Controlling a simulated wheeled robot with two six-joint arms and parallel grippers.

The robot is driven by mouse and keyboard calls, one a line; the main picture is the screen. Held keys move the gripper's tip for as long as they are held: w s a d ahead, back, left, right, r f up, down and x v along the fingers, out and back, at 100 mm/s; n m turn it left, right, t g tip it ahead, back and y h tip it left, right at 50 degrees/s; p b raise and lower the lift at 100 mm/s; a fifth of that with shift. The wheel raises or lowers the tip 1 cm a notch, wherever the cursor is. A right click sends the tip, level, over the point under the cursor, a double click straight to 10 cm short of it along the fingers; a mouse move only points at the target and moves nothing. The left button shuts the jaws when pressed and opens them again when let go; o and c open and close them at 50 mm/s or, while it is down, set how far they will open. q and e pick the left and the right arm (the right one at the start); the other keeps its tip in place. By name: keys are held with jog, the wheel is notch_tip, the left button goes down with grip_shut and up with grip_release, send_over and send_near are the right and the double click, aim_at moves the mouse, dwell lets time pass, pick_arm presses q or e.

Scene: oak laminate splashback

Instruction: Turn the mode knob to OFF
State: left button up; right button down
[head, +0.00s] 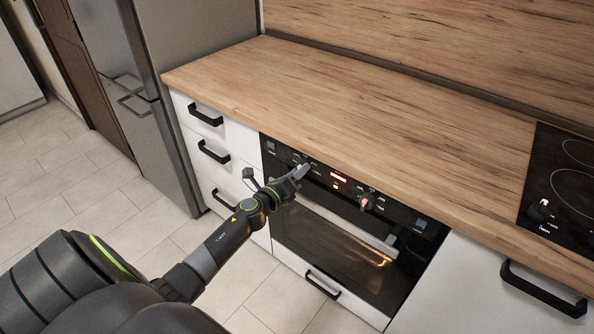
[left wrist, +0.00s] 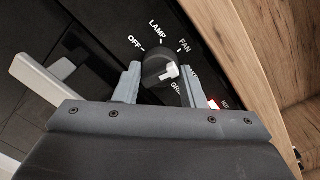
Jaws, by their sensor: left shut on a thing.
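The mode knob (left wrist: 157,62) is a round black knob with a white pointer, in the left wrist view. White labels OFF, LAMP and FAN run around its upper side, and others at its right are partly hidden. The pointer lies on the knob's lower right part, away from OFF, which is at the upper left. My left gripper (left wrist: 162,74) has a grey finger on either side of the knob and is shut on it. In the head view my left gripper (head: 299,172) is at the left part of the oven's control panel and hides the knob there.
The black oven (head: 335,240) has a red lit display (head: 338,177) and a second knob (head: 366,202) to the right. Its long handle (head: 348,226) runs below the panel. The wooden worktop (head: 370,130) above is clear, with a black hob (head: 565,185) at the right.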

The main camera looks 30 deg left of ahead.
pick_arm(q)
jog(key=n+p, duration=0.1)
jog(key=n, duration=0.2)
jog(key=shift+r+n, duration=0.1)
jog(key=shift+n, duration=0.2)
jog(key=n+p, duration=0.1)
jog(key=n, duration=0.2)
jog(key=shift+n+h+p, duration=0.3)
jog(key=shift+p, duration=0.05)
jog(key=n+p, duration=0.1)
jog(key=n, duration=0.2)
jog(key=shift+r+p, duration=0.1)
jog(key=shift+p, duration=0.3)
jog(key=n+p, duration=0.1)
jog(key=n, duration=0.2)
jog(key=shift+a+n+h+p, duration=0.1)
jog(key=shift+n+h+p, duration=0.2)
jog(key=shift+n+p, duration=0.1)
jog(key=n+p, duration=0.1)
jog(key=n, duration=0.2)
jog(key=shift+p, duration=0.3)
jog(key=shift+n+p, duration=0.55)
jog(key=shift+n, duration=1.45)
jog(key=o, duration=1)
